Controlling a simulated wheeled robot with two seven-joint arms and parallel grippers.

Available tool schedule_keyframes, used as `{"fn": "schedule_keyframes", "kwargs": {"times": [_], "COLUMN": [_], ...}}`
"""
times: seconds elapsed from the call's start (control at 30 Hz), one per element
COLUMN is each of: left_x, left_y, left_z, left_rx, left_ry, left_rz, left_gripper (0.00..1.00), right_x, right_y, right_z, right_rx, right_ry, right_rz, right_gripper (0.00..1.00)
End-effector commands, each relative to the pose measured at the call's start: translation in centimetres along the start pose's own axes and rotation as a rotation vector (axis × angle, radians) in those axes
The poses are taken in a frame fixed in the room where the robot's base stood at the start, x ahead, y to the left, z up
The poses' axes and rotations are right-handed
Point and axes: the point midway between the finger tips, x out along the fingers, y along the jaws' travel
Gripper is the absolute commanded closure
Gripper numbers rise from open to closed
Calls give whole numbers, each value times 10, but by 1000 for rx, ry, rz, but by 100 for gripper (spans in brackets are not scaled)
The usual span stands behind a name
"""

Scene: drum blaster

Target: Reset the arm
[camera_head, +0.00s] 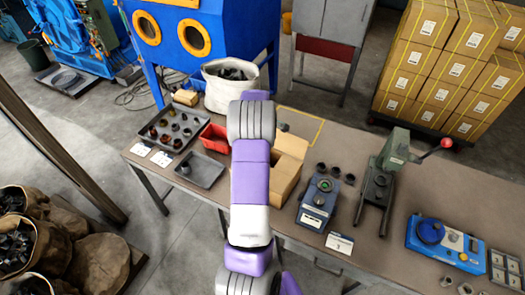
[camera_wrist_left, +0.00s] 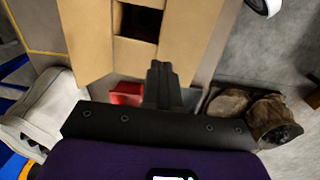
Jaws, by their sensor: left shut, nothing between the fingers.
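My left gripper (camera_wrist_left: 162,82) shows in the left wrist view with its two dark fingers pressed together and nothing between them. It appears over the table near an open cardboard box (camera_wrist_left: 135,20), whose flaps are spread. In the head view, my purple, white and grey arm runs up the middle and covers part of that box (camera_head: 285,165). The gripper's fingers cannot be made out there. My right gripper is in neither view.
A long brown table (camera_head: 440,190) holds a dark tray of round parts (camera_head: 172,128), a red bin (camera_head: 215,138), a blue-grey device (camera_head: 318,200), a green lever press (camera_head: 385,165) and a blue device (camera_head: 445,243). A blue cabinet (camera_head: 240,30), a white sack (camera_head: 230,85) and stacked cartons (camera_head: 450,60) stand behind.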

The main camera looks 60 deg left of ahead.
Motion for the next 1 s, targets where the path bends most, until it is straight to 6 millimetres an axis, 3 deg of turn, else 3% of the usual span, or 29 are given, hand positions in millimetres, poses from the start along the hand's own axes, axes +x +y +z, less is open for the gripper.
{"fn": "schedule_keyframes", "kwargs": {"times": [0.23, 0.47, 0.57, 0.67, 0.77, 0.87, 1.0], "left_x": [-20, -20, -8, 21, 62, 100, 139], "left_y": [2, 2, 3, 1, -8, -30, -78], "left_z": [0, 1, 15, 51, 108, 172, 260], "left_rx": [0, 3, 46, 163, 349, 566, 873], "left_ry": [1, -1, -12, -39, -80, -127, -198], "left_rz": [1, 0, -6, -15, -21, -21, -10], "left_gripper": [100, 100, 100, 100, 100, 100, 100], "right_x": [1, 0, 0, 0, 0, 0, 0], "right_y": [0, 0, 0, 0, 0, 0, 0], "right_z": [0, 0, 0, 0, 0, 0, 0], "right_rx": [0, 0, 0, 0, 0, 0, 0], "right_ry": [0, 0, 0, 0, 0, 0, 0], "right_rz": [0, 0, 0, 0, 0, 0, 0], "right_gripper": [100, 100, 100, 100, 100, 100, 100]}}
